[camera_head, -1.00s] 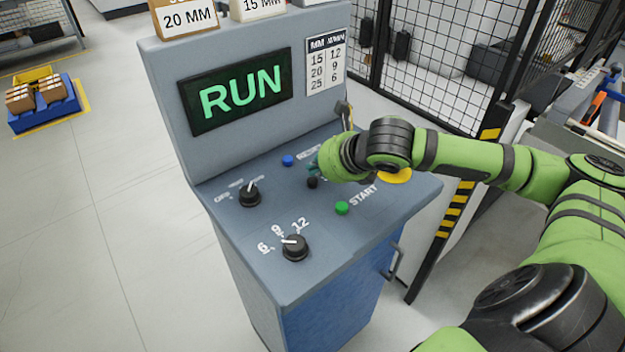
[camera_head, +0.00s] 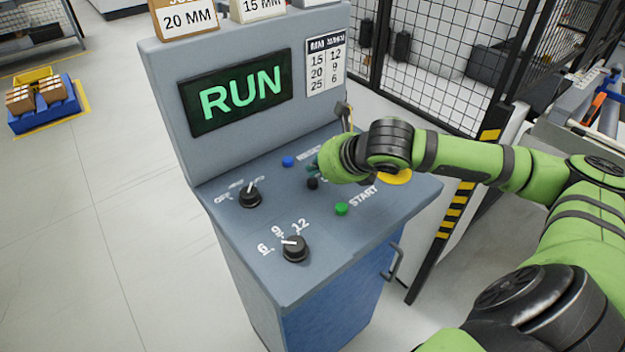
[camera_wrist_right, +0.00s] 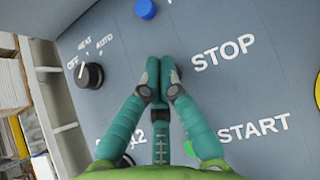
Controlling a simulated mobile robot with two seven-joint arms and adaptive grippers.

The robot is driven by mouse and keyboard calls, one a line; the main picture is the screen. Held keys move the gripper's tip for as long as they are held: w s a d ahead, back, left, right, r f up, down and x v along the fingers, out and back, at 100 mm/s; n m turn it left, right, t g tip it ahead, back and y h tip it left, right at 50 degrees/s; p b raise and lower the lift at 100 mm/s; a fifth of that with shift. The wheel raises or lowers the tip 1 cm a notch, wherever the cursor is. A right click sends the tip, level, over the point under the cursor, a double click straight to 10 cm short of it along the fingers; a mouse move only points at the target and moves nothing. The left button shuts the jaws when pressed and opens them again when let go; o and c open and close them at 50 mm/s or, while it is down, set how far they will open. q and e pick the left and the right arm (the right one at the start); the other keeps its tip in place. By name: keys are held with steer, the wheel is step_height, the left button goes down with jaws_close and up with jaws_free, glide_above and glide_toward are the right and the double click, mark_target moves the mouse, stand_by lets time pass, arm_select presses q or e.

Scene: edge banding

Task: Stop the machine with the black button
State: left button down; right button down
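The control panel (camera_head: 222,222) has a lit screen (camera_head: 237,92) reading RUN in green. The black button (camera_head: 313,183) sits on the sloped panel between the blue and green buttons. My right gripper (camera_head: 314,166) is over the panel right by the black button, partly hidden by my own wrist. In the right wrist view its teal fingers (camera_wrist_right: 160,78) are together, with nothing visible between them. Their tips lie beside the STOP label (camera_wrist_right: 224,52) and hide the black button there. I cannot tell whether they touch it. My left gripper is out of view.
A blue button (camera_head: 288,161) and a green START button (camera_head: 341,208) flank the black one. Two black knobs, a mode selector (camera_head: 250,194) and a 6-9-12 dial (camera_head: 295,248), are to the left. A yellow disc (camera_head: 397,176) shows under my wrist. Mesh fencing (camera_head: 440,60) stands behind.

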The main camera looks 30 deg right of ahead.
mark_target(317, 183)
steer(key=shift+f, duration=0.95)
stand_by(0.7)
steer(key=shift+r, duration=0.1)
steer(key=shift+r+p, duration=0.8)
steer(key=shift+p, duration=0.55)
step_height(317, 183, up, 5)
steer(key=p, duration=0.6)
steer(key=shift+r, duration=0.1)
